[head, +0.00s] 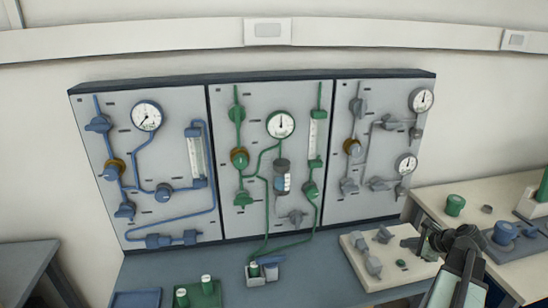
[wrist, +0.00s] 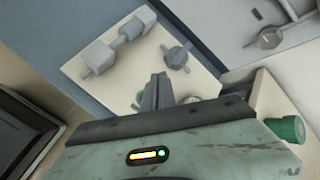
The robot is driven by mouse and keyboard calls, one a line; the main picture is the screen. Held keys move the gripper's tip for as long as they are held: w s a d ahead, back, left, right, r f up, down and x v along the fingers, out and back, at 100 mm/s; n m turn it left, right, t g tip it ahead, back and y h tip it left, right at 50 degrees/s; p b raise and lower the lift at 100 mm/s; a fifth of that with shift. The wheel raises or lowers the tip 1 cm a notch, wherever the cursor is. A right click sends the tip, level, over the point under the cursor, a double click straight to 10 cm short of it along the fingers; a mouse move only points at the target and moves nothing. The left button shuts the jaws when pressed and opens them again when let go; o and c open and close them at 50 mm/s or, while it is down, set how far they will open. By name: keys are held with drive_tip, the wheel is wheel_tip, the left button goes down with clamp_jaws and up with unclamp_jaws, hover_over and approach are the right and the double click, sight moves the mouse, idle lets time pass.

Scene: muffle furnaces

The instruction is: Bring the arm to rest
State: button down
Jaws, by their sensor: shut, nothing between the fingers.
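My gripper (head: 418,240) is at the lower right of the head view, at the end of my pale green arm. It hangs by the right edge of a cream plate with grey fittings. In the wrist view the fingers of my gripper (wrist: 157,88) are together and point toward the cream plate (wrist: 205,85). Nothing shows between the fingers. The gap between the fingertips and the plate cannot be told.
The cream plate (head: 378,285) lies on the blue-grey bench (head: 205,270). A wall panel (head: 270,100) with blue, green and grey pipes and gauges stands behind. A green cap (head: 455,204) and blue fitting (head: 504,232) sit on the right bench. Green (head: 207,299) and blue trays (head: 135,299) stand at front left.

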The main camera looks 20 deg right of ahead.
drive_tip(key=w+a+r+n+g+y+p, duration=0.1)
drive_tip(key=w+a+n, duration=0.1)
drive_tip(key=w+a, duration=0.45)
drive_tip(key=w+a+r+n+y+p, duration=0.15)
drive_tip(key=w+a, duration=0.25)
drive_tip(key=a, duration=0.6)
drive_tip(key=a+n+g+p, duration=0.1)
drive_tip(key=a+n, duration=0.1)
drive_tip(key=a, duration=0.6)
drive_tip(key=w+a+n+g+p, duration=0.1)
drive_tip(key=a+n+g, duration=0.1)
drive_tip(key=a, duration=0.7)
drive_tip(key=a+f+n+g+y+p, duration=0.1)
drive_tip(key=a+n, duration=0.3)
drive_tip(key=a, duration=0.5)
drive_tip(key=shift+w, duration=0.25)
drive_tip(key=s+a+f+n+g+h+p, duration=0.1)
drive_tip(key=s+a+n+g+h, duration=0.2)
drive_tip(key=s+a+n, duration=0.4)
drive_tip(key=d+n, duration=0.1)
drive_tip(key=n, duration=0.1)
drive_tip(key=s+d+n+h, duration=0.1)
drive_tip(key=n, duration=0.1)
drive_tip(key=s+d+f+n+g, duration=0.1)
drive_tip(key=n, duration=0.2)
drive_tip(key=shift+s+d+h, duration=0.15)
drive_tip(key=shift+s+h, duration=0.05)
drive_tip(key=shift+h, duration=0.15)
